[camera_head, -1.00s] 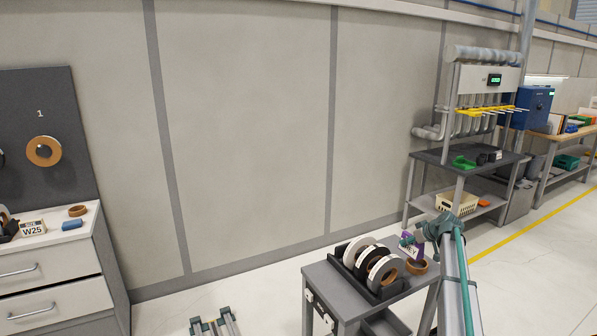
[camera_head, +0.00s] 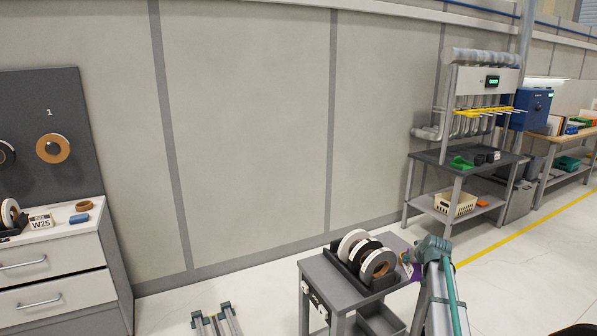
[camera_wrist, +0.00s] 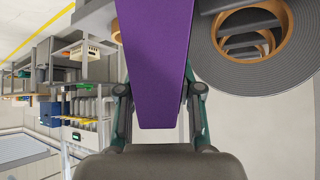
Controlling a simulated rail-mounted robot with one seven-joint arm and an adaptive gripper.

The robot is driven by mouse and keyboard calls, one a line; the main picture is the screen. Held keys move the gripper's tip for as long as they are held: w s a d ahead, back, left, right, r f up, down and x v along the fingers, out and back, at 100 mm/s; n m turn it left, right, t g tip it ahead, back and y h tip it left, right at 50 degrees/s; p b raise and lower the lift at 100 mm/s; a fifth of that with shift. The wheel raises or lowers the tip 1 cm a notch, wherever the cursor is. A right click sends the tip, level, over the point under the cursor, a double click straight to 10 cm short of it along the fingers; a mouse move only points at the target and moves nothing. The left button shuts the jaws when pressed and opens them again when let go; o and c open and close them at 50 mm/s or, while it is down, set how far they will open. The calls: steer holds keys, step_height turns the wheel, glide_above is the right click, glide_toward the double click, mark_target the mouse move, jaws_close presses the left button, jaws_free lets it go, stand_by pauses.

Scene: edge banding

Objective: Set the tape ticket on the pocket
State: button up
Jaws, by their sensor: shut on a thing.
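The purple tape ticket (camera_wrist: 153,60) fills the middle of the wrist view, a long flat piece held between my gripper's two fingers (camera_wrist: 158,100). In the head view only a small purple part of the ticket (camera_head: 407,259) shows beside my gripper (camera_head: 413,265). My gripper is shut on it, over the right side of the grey cart (camera_head: 398,243), close to the tape rolls. The ticket's printed face is not readable now. I cannot make out with certainty which part is the pocket; a small dark fitting (camera_head: 318,303) shows on the cart's side.
Several tape rolls (camera_head: 379,264) stand in a dark rack on the cart; a grey roll (camera_wrist: 221,62) is close at right in the wrist view. A drawer cabinet (camera_head: 50,262) stands left. A shelf bench (camera_head: 441,158) stands back right. Open floor lies between.

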steer(key=s+a+r, duration=0.2)
steer(key=s+a, duration=1.6)
steer(key=a, duration=0.3)
steer(key=shift+a+r, duration=0.15)
steer(key=shift+r, duration=0.05)
steer(key=shift+w+a+r, duration=0.1)
steer(key=shift+a, duration=1.35)
steer(key=shift+d, duration=0.15)
